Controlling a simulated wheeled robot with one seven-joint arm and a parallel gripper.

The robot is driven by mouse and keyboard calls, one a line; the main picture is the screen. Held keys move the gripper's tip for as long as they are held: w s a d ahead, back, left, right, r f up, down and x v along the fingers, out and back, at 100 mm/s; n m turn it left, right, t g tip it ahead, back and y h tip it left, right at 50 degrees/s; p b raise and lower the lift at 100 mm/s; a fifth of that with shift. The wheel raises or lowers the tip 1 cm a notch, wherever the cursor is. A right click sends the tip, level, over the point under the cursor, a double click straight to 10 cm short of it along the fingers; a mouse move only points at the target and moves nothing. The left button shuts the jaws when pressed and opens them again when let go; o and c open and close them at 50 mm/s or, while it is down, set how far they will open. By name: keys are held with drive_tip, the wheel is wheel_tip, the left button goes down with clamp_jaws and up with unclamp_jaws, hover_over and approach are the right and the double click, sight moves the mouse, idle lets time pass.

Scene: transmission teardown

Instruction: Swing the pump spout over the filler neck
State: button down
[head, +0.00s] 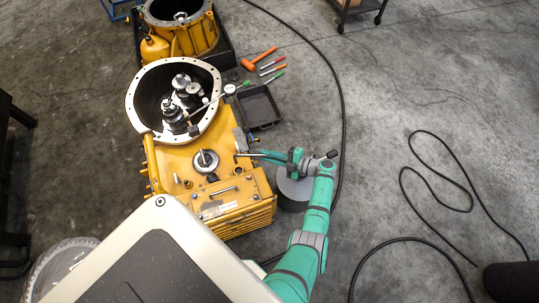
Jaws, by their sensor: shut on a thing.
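A grey cylindrical drum (296,186), apparently the pump's body, stands on the floor right of the yellow transmission housing (178,160). A thin dark spout (258,155) runs left from above the drum to the housing's right edge. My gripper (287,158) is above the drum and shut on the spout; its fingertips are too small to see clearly. A round dark fitting with a pale ring (205,161), possibly the filler neck, sits on the housing's top. The spout's tip lies right of this fitting, apart from it.
The open bell end (134,100) holds gears and shafts. A black tray (258,107), an orange hammer (258,59) and several hand tools lie on the floor right of it. A second yellow housing (195,38) stands behind. Black cables (343,110) cross the floor; the right side is mostly clear.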

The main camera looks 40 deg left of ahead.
drive_tip(key=shift+s+d+f, duration=0.1)
drive_tip(key=shift+s, duration=0.1)
drive_tip(key=c, duration=1.8)
unclamp_jaws()
drive_tip(key=shift+o, duration=0.2)
drive_tip(key=shift+w, duration=0.1)
drive_tip(key=v, duration=1)
drive_tip(key=shift+d, duration=0.35)
drive_tip(key=shift+w, duration=0.15)
